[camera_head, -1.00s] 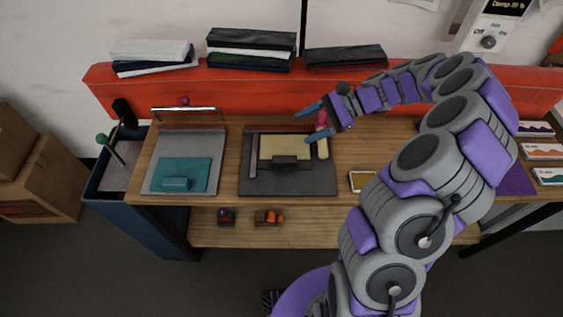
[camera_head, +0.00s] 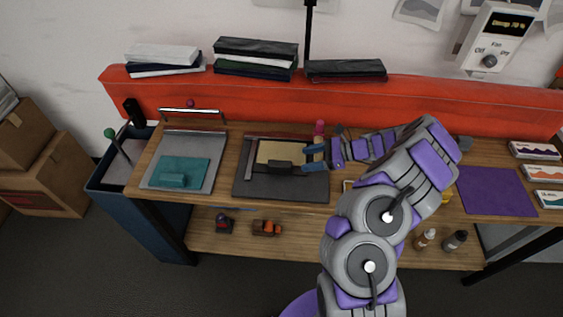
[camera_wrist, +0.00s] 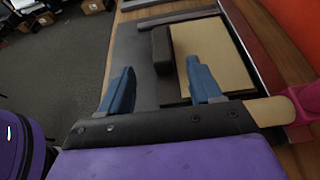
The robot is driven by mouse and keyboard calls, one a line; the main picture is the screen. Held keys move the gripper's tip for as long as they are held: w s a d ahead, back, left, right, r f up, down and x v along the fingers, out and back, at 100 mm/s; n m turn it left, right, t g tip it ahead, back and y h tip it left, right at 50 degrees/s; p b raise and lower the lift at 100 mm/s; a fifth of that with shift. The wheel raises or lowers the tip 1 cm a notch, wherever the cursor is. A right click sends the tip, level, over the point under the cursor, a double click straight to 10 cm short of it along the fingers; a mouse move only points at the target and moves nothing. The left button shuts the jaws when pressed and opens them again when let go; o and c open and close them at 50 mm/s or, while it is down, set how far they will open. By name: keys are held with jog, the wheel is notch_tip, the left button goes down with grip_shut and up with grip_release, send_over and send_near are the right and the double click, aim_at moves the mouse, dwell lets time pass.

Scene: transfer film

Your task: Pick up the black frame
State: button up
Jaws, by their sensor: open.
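The black frame surrounds a tan panel and lies flat on a dark grey board (camera_head: 290,187) on the wooden table. Its raised black handle block (camera_head: 280,167) stands on its near edge and also shows in the wrist view (camera_wrist: 162,50). My gripper (camera_head: 309,159) is at the right of the handle block, with its blue fingers pointing left toward it. In the wrist view my gripper (camera_wrist: 160,77) is open and empty. The handle block lies ahead of the fingertips, roughly in line with the gap. I cannot tell if the fingers touch the frame.
A pink-ended roller (camera_head: 319,129) lies close to my gripper. A grey board with a teal block (camera_head: 178,172) is at the left. A red bumper (camera_head: 420,97) runs along the back. A purple mat (camera_head: 497,191) lies at the right.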

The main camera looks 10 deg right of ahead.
aim_at(282, 163)
jog(key=b+x, duration=0.1)
jog(key=x, duration=0.4)
jog(key=shift+a, duration=0.15)
jog(key=shift+w+a+f+b, duration=0.15)
jog(key=shift+w+f+b, duration=0.15)
jog(key=shift+f, duration=0.1)
jog(key=b+x, duration=0.1)
jog(key=x, duration=0.4)
jog(key=shift+s+a+b, duration=0.1)
jog(key=shift+a+b, duration=0.25)
jog(key=shift+d+r, duration=0.1)
jog(key=shift+d, duration=0.4)
jog(key=c, duration=0.5)
jog(key=shift+a, duration=0.2)
grip_shut()
